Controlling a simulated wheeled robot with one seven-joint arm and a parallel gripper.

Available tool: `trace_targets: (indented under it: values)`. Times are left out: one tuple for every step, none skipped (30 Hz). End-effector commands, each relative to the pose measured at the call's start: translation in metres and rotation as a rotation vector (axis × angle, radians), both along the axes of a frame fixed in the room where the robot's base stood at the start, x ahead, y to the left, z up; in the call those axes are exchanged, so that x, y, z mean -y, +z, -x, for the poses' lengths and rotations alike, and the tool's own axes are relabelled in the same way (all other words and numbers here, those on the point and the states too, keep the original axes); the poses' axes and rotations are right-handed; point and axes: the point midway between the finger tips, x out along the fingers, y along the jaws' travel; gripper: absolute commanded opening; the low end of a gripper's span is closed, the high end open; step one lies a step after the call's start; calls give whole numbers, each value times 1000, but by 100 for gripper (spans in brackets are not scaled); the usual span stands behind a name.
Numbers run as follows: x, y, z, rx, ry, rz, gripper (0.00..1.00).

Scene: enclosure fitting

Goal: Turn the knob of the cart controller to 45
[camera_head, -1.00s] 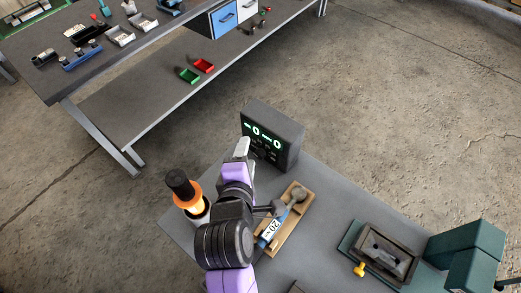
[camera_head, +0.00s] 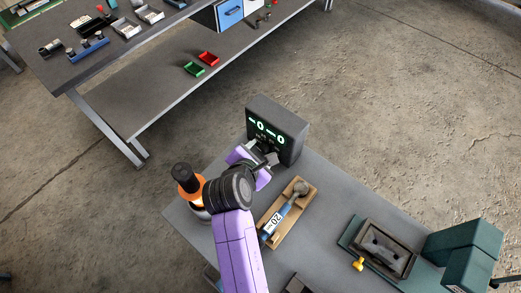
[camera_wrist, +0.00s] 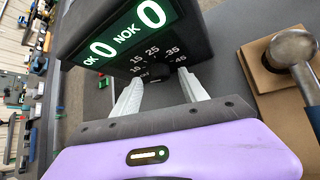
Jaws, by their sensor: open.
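The cart controller (camera_head: 281,125) is a dark box on the grey cart's far corner; its lit display reads OK 0 and NOK 0 in the wrist view (camera_wrist: 125,33). Below the display is a black knob (camera_wrist: 158,72) with a dial of white numbers, including 15, 25, 35 and 45. The knob's pointer is too small to read. My gripper (camera_wrist: 162,92) is open, with its two pale fingers pointing at the knob, one toward each side of it. I cannot tell whether they touch it. In the head view my gripper (camera_head: 266,160) is right in front of the controller.
A wooden tray (camera_head: 268,236) with a blue-handled tool marked 20 (camera_head: 280,218) lies close right of my arm. A grey vise-like fixture (camera_head: 380,247) sits farther right. Bare cart top lies between.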

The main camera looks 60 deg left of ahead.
Motion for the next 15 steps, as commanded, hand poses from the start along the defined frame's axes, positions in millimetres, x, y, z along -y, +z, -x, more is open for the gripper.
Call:
trace_targets:
  values:
    - [-2, -2, -2, 1, 1, 0, 51]
    - [-3, -3, -3, 0, 1, -1, 51]
    - [-4, -5, -5, 0, 1, -1, 51]
    - [-4, -5, -5, 0, 1, -1, 51]
    - [-5, -6, -6, 0, 1, -1, 51]
    - [-5, -6, -6, 0, 1, -1, 51]
    - [-5, -7, -6, 0, 0, -1, 51]
    - [-5, -7, -6, 0, 0, -1, 51]
    - [-5, -7, -6, 0, 0, -1, 51]
    - [-5, -7, -6, 0, 0, -1, 51]
    - [-5, -7, -6, 0, 0, -1, 51]
    - [-5, -7, -6, 0, 0, -1, 51]
    - [-5, -7, -6, 0, 0, -1, 51]
    - [-5, -7, -6, 0, 0, -1, 47]
    - [-5, -7, -6, 0, 0, -1, 40]
